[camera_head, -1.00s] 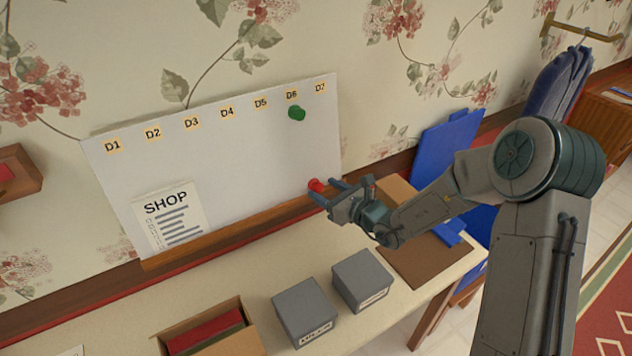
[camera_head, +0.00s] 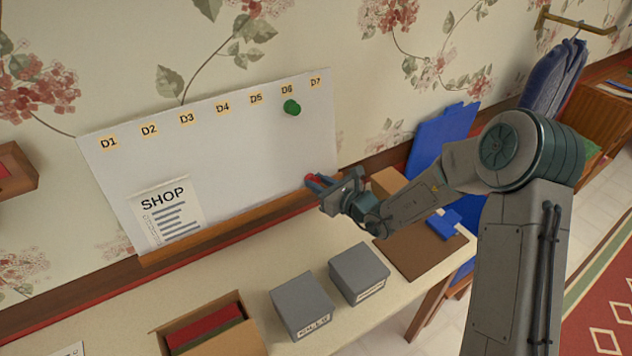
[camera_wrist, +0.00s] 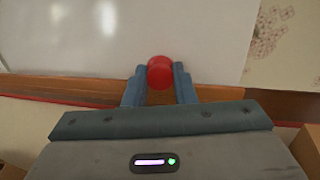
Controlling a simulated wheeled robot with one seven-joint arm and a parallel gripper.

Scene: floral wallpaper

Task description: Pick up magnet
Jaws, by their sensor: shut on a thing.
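A red round magnet (camera_wrist: 160,73) sits between the two blue-grey fingers of my gripper (camera_wrist: 160,82) in the wrist view, with a finger against each side. In the head view my gripper (camera_head: 318,183) is at the lower right of the whiteboard (camera_head: 240,150), just above its wooden ledge. The red magnet (camera_head: 311,178) is mostly hidden by the fingers there. A green magnet (camera_head: 291,107) is on the board under the D6 label. I cannot tell whether the red magnet touches the board.
A SHOP paper (camera_head: 168,210) hangs at the board's lower left. Two grey boxes (camera_head: 300,305) and an open cardboard box (camera_head: 210,325) stand on the table below. A brown mat (camera_head: 415,250) lies to the right under my arm.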

